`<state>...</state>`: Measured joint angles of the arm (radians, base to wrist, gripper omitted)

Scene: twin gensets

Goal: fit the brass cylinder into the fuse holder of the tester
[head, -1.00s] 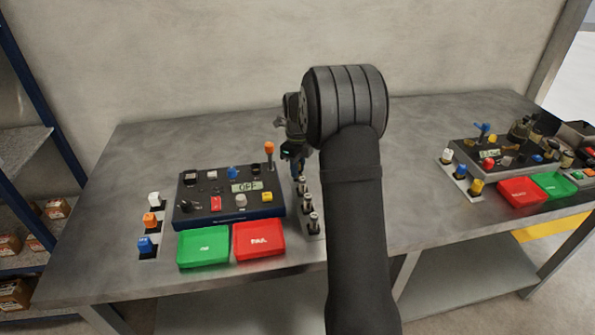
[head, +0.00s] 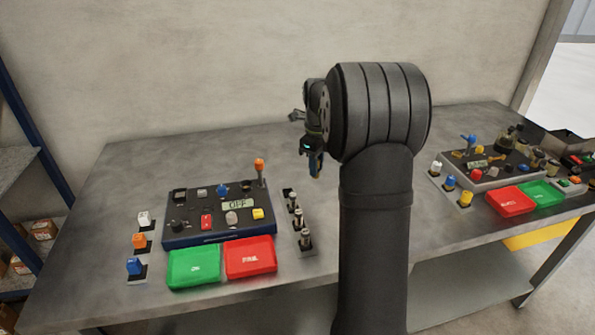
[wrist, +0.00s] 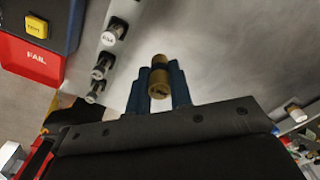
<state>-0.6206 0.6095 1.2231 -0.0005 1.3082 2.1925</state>
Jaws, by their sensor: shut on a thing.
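My gripper (head: 315,166) is raised above the bench, right of the near tester. In the wrist view its blue fingers (wrist: 160,88) are shut on a brass cylinder (wrist: 159,78), with a dark band across its middle. The near tester (head: 221,213) is a dark blue panel with coloured buttons, knobs and a display reading OFF. A second, similar tester (head: 487,172) sits at the far right, partly crowded by other parts. I cannot tell which fitting on either panel is the fuse holder.
Three silver-topped cylinders (head: 297,217) stand in a strip right of the near tester. Green (head: 194,268) and red (head: 250,257) trays lie before it. White, orange and blue pieces (head: 139,241) stand left. Bare bench separates the stations.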

